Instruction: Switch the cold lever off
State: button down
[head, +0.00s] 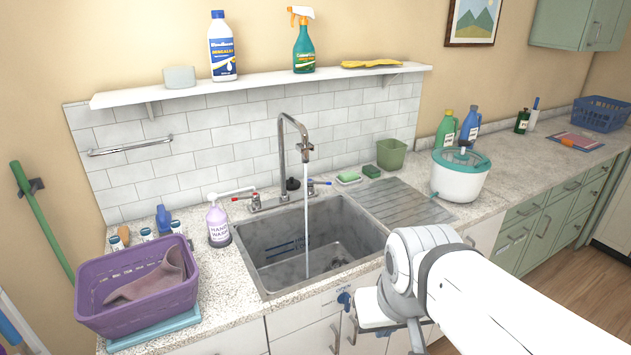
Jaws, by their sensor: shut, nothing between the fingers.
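The cold lever (318,183) is a thin lever with a blue tip at the right side of the chrome faucet (283,150). It sticks out to the right, near level. A stream of water (306,215) runs from the spout into the grey sink (262,265). A red-tipped lever (240,198) sits at the faucet's left side. My arm comes in from the lower right, in front of the counter and right of the sink, well short of the faucet. I cannot make out my gripper's fingers.
A pump soap bottle (218,225) stands left of the sink, near the red-tipped lever. A purple tub (130,312) stands at front left. A shelf (270,84) runs above. The drainboard (400,205) is bare.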

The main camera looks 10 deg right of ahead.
aim_at(310, 183)
jog(key=u, duration=0.05)
jog(key=i, duration=0.9)
jog(key=z, duration=0.1)
